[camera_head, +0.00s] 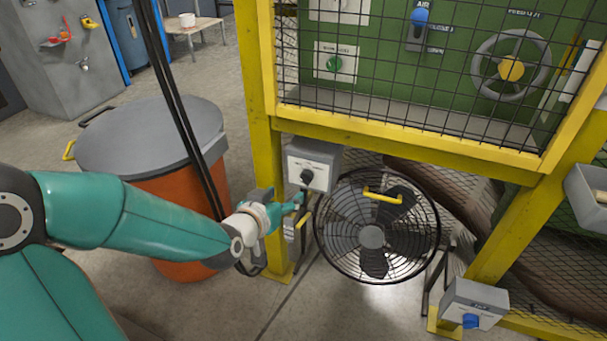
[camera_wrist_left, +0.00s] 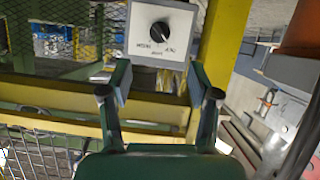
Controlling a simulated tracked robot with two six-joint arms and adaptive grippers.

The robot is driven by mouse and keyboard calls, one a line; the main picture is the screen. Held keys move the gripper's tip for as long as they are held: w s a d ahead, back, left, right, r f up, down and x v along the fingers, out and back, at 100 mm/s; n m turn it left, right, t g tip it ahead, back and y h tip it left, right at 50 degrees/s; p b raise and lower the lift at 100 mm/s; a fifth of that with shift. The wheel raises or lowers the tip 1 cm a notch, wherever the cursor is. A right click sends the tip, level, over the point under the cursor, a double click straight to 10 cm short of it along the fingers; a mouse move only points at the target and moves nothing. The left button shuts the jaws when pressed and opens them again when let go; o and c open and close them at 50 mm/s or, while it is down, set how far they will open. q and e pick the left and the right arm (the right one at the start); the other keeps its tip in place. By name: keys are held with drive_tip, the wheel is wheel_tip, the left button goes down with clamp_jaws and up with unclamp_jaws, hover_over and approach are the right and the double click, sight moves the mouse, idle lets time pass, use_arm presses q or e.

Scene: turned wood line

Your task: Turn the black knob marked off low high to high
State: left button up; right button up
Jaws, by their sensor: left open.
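The black knob (camera_head: 307,176) sits on the front of a small grey box (camera_head: 325,157) fixed to the yellow frame, above a round fan. The left wrist view shows the knob (camera_wrist_left: 161,31) on its pale plate (camera_wrist_left: 180,14), with the lettering upside down and too blurred to read surely. A light mark shows on the knob, but its setting cannot be told. My left gripper (camera_head: 299,203) is just below the knob in the head view. Its two fingers (camera_wrist_left: 160,84) are spread apart in the wrist view, with nothing between them and the knob beyond their tips. My right gripper is out of view.
The caged black fan (camera_head: 372,237) stands close to the right of my left gripper. A yellow post (camera_head: 265,150) and an orange drum with grey lid (camera_head: 150,135) are on the left. Wire mesh guards the green machine (camera_head: 390,70). A grey box with blue knob (camera_head: 473,304) is lower right.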

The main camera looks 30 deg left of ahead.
sight(303, 182)
use_arm(q)
drive_tip(key=b+x, duration=0.2)
drive_tip(key=x, duration=0.9)
drive_tip(key=shift+s+f, duration=0.1)
drive_tip(key=shift+f, duration=0.05)
drive_tip(key=shift+b+x, duration=0.3)
drive_tip(key=shift+x, duration=0.45)
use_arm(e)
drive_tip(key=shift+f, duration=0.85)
use_arm(q)
drive_tip(key=c, duration=1.1)
drive_tip(key=shift+c, duration=0.2)
